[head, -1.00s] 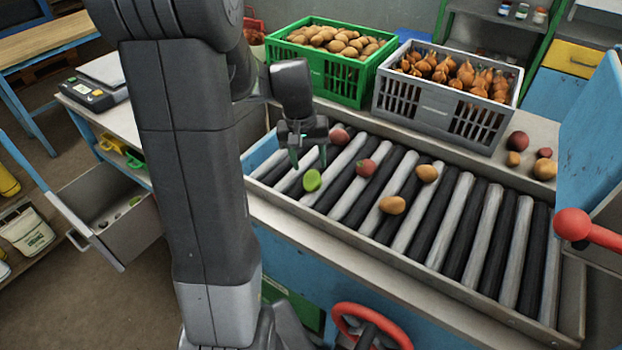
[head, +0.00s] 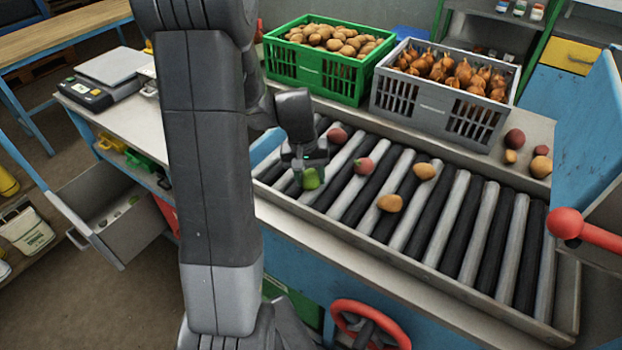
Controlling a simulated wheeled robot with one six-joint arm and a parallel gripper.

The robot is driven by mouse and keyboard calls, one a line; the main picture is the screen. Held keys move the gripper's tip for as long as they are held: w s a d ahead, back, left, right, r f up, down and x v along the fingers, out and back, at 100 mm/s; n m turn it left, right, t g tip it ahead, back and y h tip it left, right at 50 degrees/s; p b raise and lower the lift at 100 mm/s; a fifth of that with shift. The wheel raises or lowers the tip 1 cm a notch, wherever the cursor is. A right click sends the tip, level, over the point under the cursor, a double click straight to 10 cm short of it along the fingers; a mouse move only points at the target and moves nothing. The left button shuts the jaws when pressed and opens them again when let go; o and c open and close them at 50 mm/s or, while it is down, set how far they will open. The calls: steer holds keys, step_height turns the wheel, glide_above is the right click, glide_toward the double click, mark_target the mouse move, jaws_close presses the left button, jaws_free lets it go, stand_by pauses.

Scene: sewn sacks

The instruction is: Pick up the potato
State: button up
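Two tan potatoes lie on the roller conveyor (head: 545,312) in the head view. The nearer tan potato (head: 390,203) is right of the middle, and the other tan potato (head: 424,171) is behind it to the right.
Two reddish round items, one nearer (head: 363,166) and one farther (head: 337,135), lie on the rollers. Behind stand a green crate of potatoes (head: 285,72) and a grey crate of onions (head: 450,128). Several loose vegetables lie at the right. A red-knobbed lever (head: 566,223) juts in right.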

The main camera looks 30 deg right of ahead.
mark_target(310, 175)
steer(key=shift+c, duration=0.7)
steer(key=shift+r, duration=0.5)
step_height(310, 175, up, 9)
steer(key=shift+r+b, duration=0.1)
steer(key=shift+b, duration=0.2)
